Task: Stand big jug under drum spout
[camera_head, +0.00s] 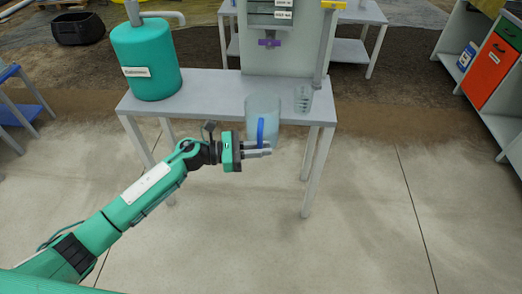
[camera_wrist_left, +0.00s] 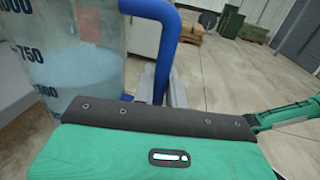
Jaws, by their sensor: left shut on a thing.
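The big jug (camera_head: 263,105) is clear with a blue handle (camera_head: 260,132) and appears upright at the table's front edge. I cannot tell whether its base touches the top. My left gripper (camera_head: 260,148) is shut on the handle, which faces me. In the left wrist view the jug (camera_wrist_left: 70,65) shows dark volume marks and pale blue contents, and the blue handle (camera_wrist_left: 168,50) passes down between the fingers. A teal drum (camera_head: 146,62) with a white label stands on the table's left end; I cannot make out a spout on it. My right gripper is out of view.
A small clear jug (camera_head: 304,98) stands right of the big jug on the grey table (camera_head: 205,90). Behind is an upright panel (camera_head: 290,60) with a purple tap (camera_head: 269,43). The tabletop between drum and big jug is clear. A cabinet (camera_head: 488,65) stands far right.

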